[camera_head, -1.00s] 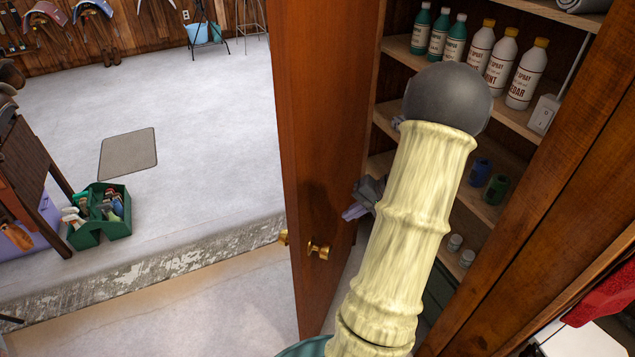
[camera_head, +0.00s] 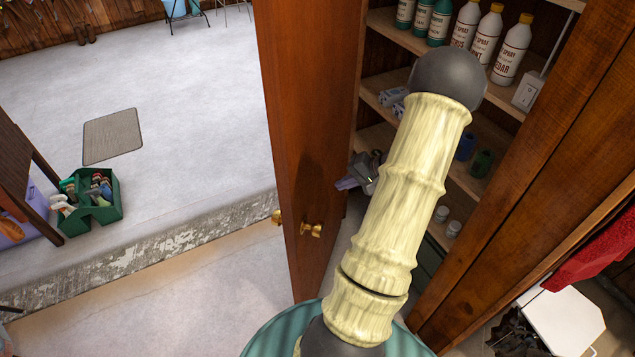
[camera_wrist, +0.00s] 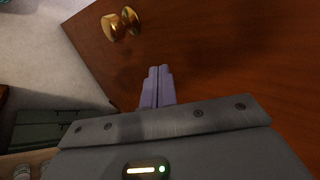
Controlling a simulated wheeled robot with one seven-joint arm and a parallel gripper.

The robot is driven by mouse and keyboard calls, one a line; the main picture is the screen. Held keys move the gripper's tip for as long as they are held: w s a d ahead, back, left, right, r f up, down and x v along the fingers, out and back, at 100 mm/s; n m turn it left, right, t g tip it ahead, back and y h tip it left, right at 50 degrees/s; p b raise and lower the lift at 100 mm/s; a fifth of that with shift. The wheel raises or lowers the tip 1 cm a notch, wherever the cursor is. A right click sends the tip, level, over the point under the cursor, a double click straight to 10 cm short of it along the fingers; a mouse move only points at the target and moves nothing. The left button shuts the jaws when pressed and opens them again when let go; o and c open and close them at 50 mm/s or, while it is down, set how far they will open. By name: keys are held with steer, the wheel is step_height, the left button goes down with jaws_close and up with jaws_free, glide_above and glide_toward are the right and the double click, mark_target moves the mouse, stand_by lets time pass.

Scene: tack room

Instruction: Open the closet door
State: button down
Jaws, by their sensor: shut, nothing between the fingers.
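The wooden closet door (camera_head: 308,110) stands ajar, with closet shelves showing to its right. A brass knob (camera_head: 311,229) is on its inner face and another brass knob (camera_head: 277,217) is on the other side. My gripper (camera_head: 345,184) is on the inner side of the door, a little above and right of the inner knob, partly hidden by my arm. In the wrist view its purple fingers (camera_wrist: 157,86) are together and empty, pointing at the door face (camera_wrist: 220,50). The knob (camera_wrist: 121,24) is beyond them to the upper left. I cannot tell whether the fingertips touch the door.
Closet shelves (camera_head: 385,55) hold several bottles (camera_head: 510,50) and small containers. A wooden post (camera_head: 540,165) and a red cloth (camera_head: 590,255) are at the right. A green caddy (camera_head: 92,203) and a mat (camera_head: 112,136) are on the left floor. Floor left of the door is mostly clear.

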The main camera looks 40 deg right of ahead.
mark_target(307, 189)
steer(key=shift+w+a+f+p, duration=0.6)
steer(key=shift+w+a+p, duration=0.05)
steer(key=shift+w, duration=0.5)
steer(key=shift+w+a+f+p, duration=0.55)
steer(key=shift+w+a+p, duration=0.1)
steer(key=shift+w, duration=0.45)
steer(key=shift+w+a+f+p, duration=0.6)
steer(key=shift+w+a+p, duration=0.05)
steer(key=shift+w, duration=0.5)
steer(key=shift+w+f, duration=0.1)
steer(key=shift+w, duration=0.05)
